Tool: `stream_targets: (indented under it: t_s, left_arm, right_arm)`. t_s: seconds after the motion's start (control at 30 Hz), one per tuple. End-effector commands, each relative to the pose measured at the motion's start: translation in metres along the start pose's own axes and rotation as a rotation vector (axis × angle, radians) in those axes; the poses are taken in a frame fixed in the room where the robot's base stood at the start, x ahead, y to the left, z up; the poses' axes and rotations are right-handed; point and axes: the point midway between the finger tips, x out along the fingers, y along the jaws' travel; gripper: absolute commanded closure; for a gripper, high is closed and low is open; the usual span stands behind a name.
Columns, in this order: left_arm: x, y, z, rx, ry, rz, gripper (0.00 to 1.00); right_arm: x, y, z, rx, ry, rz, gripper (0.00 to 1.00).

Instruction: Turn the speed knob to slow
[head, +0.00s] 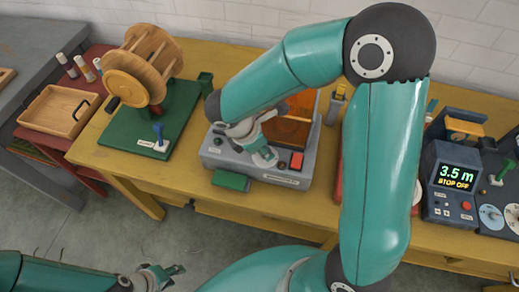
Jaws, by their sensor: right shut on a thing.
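A grey machine (226,159) with an orange cover (290,128) stands in the middle of the yellow table. My left gripper (172,276) is open and empty, low over the floor in front of the table.
A wooden winder (140,68) on a green base (128,140) stands at the left, near a wooden tray (60,110). A meter (455,185) reading "3.5 m STOP OFF" and a dial panel (500,222) stand right. My right arm hides the middle right of the table.

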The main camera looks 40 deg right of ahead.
Motion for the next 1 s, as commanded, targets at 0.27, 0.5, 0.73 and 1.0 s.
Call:
stream_targets:
  t_s: [0.27,0.5,0.73,1.0]
  left_arm:
    - [0.0008,-0.0003,0.0000,0.000,0.000,0.000,0.60]
    - [0.0008,-0.0003,-0.0001,0.000,0.000,0.000,0.60]
    - [0.0007,-0.0003,0.0000,0.000,0.000,0.000,0.60]
    - [0.0000,0.0000,-0.0001,0.000,0.000,0.000,0.60]
  right_arm:
    - [0.0012,-0.0024,-0.0006,-0.028,0.000,0.004,1.00]
    - [0.0009,-0.0021,-0.0015,-0.028,0.002,0.005,1.00]
    - [0.0003,-0.0011,-0.0018,-0.027,0.003,0.008,0.60]
    - [-0.0059,0.0002,-0.0017,-0.026,0.002,0.013,0.60]
